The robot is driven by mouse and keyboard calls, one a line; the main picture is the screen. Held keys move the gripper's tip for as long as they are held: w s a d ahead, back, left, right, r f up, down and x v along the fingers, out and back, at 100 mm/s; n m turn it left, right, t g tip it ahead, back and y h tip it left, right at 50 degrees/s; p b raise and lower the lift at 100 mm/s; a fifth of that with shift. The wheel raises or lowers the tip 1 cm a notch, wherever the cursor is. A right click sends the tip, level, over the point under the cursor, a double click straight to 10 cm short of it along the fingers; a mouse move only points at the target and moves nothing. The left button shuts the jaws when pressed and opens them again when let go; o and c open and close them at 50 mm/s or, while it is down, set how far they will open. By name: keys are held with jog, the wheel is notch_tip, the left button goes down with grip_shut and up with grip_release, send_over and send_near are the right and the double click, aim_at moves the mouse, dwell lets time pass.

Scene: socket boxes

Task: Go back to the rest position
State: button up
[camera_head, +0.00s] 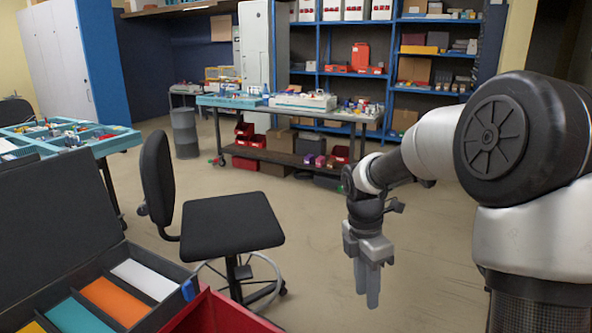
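My gripper (367,287) hangs from my arm at the right of the view, fingers pointing down over bare floor. Its two fingers are side by side with no gap visible, and nothing shows between them. A dark open box (178,308) is at the bottom left, with its lid (55,225) raised. White, orange, teal and yellow panels show inside it. My gripper is to the right of this box and apart from it.
A red container (225,315) sits beside the dark box. A black chair (230,222) stands left of my gripper. A cluttered workbench (290,108) and blue shelves (390,60) are behind. A teal-topped table (110,145) is at left. Floor around my gripper is clear.

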jog(key=s+r+m+t+y, duration=0.1)
jog(key=s+r+m+t, duration=0.2)
jog(key=s+r+m, duration=0.6)
jog(key=s+r+m+t, duration=0.4)
jog(key=s+r+m, duration=0.2)
jog(key=s+m, duration=0.6)
notch_tip(320, 180, up, 18)
jog(key=w+p, duration=0.1)
jog(key=p, duration=1.8)
jog(key=shift+w+a+m, duration=0.2)
jog(key=shift+m, duration=0.2)
jog(key=shift+s+f, duration=0.15)
